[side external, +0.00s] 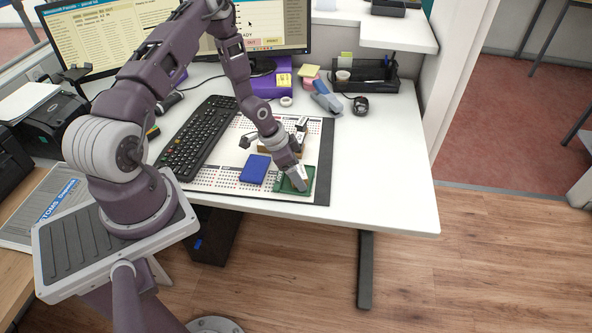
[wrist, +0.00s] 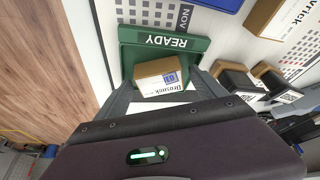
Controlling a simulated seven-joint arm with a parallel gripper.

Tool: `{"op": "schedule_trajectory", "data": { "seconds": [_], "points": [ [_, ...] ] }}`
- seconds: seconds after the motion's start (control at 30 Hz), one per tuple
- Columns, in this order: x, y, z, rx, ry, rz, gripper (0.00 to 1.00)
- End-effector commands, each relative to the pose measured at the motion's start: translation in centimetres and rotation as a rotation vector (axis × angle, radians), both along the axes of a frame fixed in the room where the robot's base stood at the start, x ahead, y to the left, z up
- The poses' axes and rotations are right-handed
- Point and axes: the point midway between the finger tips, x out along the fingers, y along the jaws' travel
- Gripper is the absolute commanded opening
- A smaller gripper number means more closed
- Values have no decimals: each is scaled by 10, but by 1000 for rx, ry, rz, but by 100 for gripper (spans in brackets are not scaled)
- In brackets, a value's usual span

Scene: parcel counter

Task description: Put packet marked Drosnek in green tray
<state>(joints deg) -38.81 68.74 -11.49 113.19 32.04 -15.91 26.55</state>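The green tray (side external: 280,191) lies near the desk's front edge; its wall marked READY shows in the wrist view (wrist: 175,40). The packet marked Drosnek (wrist: 158,72) is a small brown box with a white label and a blue square. The packet is at the green tray, inside the READY wall as seen from the wrist. I cannot tell whether it touches the tray floor. In the side view my gripper (side external: 297,182) points down at the tray and hides the packet.
A blue tray (side external: 255,169) lies left of the green one. A keyboard (side external: 198,138) lies to the left. The desk to the right (side external: 385,170) is clear.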

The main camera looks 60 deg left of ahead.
Motion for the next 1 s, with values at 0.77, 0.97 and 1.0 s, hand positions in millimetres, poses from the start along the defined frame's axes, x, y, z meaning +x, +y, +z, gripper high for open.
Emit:
{"op": "schedule_trajectory", "data": {
  "seconds": [0.77,0.97,1.0],
  "points": [
    [-41,17,110,0,-1,1,80],
    [-47,18,161,126,51,18,80],
    [-50,14,184,174,65,39,80]
  ]
}}
